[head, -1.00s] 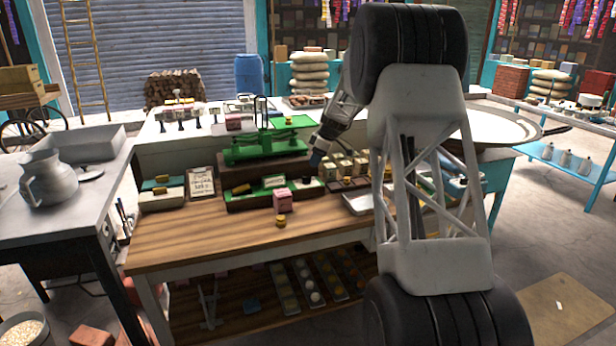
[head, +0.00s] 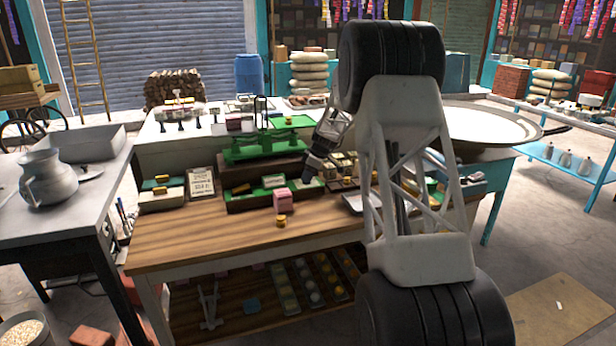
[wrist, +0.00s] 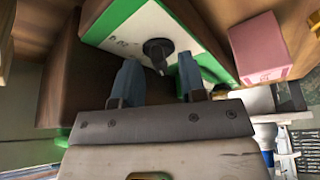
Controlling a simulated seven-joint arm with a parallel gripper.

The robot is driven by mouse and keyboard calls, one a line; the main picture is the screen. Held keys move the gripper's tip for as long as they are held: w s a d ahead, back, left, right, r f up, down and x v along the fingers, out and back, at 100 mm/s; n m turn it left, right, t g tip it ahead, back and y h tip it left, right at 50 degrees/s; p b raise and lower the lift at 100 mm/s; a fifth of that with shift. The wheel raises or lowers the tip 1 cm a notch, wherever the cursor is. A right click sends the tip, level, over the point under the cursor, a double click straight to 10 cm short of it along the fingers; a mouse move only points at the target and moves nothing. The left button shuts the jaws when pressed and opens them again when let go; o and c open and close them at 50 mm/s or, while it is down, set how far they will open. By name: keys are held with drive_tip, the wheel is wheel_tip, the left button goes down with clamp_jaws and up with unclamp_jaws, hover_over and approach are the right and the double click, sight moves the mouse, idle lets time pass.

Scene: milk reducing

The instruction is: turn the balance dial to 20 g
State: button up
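The balance dial is a black pointed knob (wrist: 158,53) on a white panel (wrist: 122,40) with a green frame, seen in the wrist view. Marks on the panel are too small to read. My gripper (wrist: 159,77) is open, with its two blue-grey fingers apart, one on each side of the knob's lower end. I cannot tell whether either finger touches it. In the head view my gripper (head: 306,177) is at the right end of the dark wooden block, largely covering the dial. A green balance (head: 262,147) stands behind it.
A pink block (wrist: 260,48) is close to the right of the panel; it also shows in the head view (head: 281,201), above a small yellow piece (head: 281,221). A written card (head: 201,183) stands to the left. The front of the wooden tabletop (head: 190,240) is clear.

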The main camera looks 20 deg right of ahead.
drive_tip(key=shift+f, duration=0.25)
drive_tip(key=shift+c, duration=0.4)
clamp_jaws()
